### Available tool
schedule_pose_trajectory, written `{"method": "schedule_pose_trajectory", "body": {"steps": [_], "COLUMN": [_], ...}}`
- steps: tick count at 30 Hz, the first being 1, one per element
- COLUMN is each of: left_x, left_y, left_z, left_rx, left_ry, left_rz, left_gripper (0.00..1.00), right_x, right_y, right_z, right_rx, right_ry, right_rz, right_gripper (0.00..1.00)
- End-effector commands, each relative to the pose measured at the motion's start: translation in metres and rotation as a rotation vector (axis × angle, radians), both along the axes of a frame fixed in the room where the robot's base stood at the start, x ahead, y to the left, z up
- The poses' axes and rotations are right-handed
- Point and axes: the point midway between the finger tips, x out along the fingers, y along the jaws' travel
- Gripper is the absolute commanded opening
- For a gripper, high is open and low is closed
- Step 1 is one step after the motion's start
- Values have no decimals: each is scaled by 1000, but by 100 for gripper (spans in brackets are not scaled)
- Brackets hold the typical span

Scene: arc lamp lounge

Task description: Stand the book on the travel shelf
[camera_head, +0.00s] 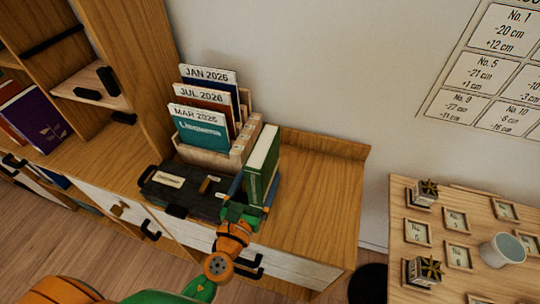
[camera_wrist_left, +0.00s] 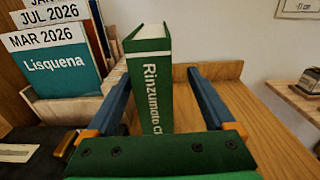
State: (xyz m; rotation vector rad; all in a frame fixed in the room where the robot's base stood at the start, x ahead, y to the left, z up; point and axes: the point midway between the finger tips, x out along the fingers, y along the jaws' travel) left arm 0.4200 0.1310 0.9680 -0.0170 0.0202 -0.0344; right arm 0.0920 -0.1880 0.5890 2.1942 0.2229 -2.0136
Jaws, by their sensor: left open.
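A green book (camera_head: 262,158) with pale pages stands upright on the wooden cabinet top. In the left wrist view its spine (camera_wrist_left: 154,85) faces me and reads "Rinzumato", with the rest cut off. My left gripper (camera_head: 251,192) is open, with its blue fingers on either side of the book; the left wrist view (camera_wrist_left: 157,74) shows gaps between the fingers and the book. A bookcase (camera_head: 150,60) stands at the left, with a purple book (camera_head: 35,118) in it. I cannot read which shelf is the travel one. My right gripper is not in view.
A wooden rack (camera_head: 215,158) with month-labelled cards stands close left of the book, behind a dark case (camera_head: 185,190). The cabinet top (camera_head: 320,190) is clear to the right. A side table (camera_head: 400,235) holds a mug (camera_head: 503,250) and small boxes.

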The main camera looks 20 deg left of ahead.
Motion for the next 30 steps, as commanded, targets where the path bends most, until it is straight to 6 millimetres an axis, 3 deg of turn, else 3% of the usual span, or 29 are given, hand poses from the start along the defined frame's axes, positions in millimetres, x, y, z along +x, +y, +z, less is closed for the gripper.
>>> {"method": "schedule_pose_trajectory", "body": {"steps": [5, 13, 21, 23, 30], "left_x": [14, 64, 72, 72, 71], "left_y": [0, 6, 6, 6, 6], "left_z": [7, 5, 4, 4, 4], "left_rx": [22, 18, 17, 17, 17], "left_ry": [-15, -14, -12, -12, -11], "left_rz": [0, 0, 0, 0, -1], "left_gripper": [88, 88, 88, 74, 9], "right_x": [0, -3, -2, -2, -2], "right_y": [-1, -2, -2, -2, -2], "right_z": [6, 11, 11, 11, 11], "right_rx": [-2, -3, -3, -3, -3], "right_ry": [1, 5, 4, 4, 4], "right_rz": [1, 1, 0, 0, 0], "right_gripper": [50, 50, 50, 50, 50]}}
